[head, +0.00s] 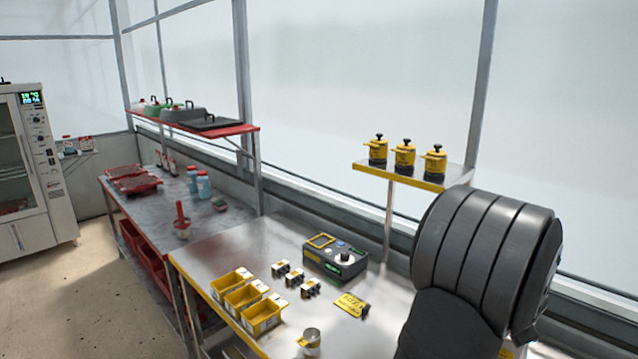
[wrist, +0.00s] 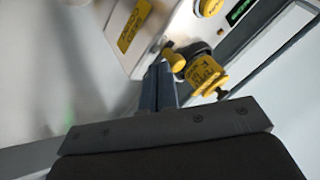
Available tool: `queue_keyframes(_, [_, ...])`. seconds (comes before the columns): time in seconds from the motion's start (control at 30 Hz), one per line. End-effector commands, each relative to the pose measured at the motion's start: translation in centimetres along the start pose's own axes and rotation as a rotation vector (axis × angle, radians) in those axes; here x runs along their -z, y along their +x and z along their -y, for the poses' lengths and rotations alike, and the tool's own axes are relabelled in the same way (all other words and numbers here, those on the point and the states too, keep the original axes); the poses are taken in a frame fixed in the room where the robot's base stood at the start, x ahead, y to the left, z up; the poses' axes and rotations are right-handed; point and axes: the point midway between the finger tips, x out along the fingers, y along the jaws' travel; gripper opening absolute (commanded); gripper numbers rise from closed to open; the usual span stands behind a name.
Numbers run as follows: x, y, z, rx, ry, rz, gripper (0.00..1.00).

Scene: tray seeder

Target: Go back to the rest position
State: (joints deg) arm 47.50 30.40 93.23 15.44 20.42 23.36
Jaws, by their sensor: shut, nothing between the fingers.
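My gripper (wrist: 158,82) shows in the wrist view, its narrow dark fingers together and nothing held between them. Just past the fingertips are a yellow knob (wrist: 174,60) and a yellow piece with dark lettering (wrist: 206,72). I cannot tell the gap between them and the fingers. In the head view my dark arm fills the lower right, and the gripper itself is not visible there.
The steel bench (head: 225,238) holds yellow bins (head: 262,316), a dark control box (head: 335,262), a yellow card (head: 352,304) and a small metal cup (head: 312,338). Several yellow pots (head: 404,157) stand on a raised shelf (head: 416,181) behind my arm. A red-edged shelf (head: 240,129) is further left.

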Motion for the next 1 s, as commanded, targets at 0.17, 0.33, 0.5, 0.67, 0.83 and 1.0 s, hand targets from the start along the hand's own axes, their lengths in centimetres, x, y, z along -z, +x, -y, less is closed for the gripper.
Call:
queue_keyframes(0.17, [0.2,-1.2,-2.3,-0.002,0.005,-0.003,0.0])
queue_keyframes(0.33, [0.2,-3.8,-3.2,0.001,0.001,-0.005,0.0])
queue_keyframes(0.5, [0.2,-6.4,-3.1,0.002,0.0,-0.005,0.0])
queue_keyframes(0.67, [0.2,-8.8,-3.1,0.001,0.0,-0.005,0.0])
queue_keyframes(0.83, [0.2,-11.4,-3.2,0.001,0.001,-0.005,0.0])
queue_keyframes(1.0, [0.1,-9.3,-3.2,-0.003,0.001,0.002,0.0])
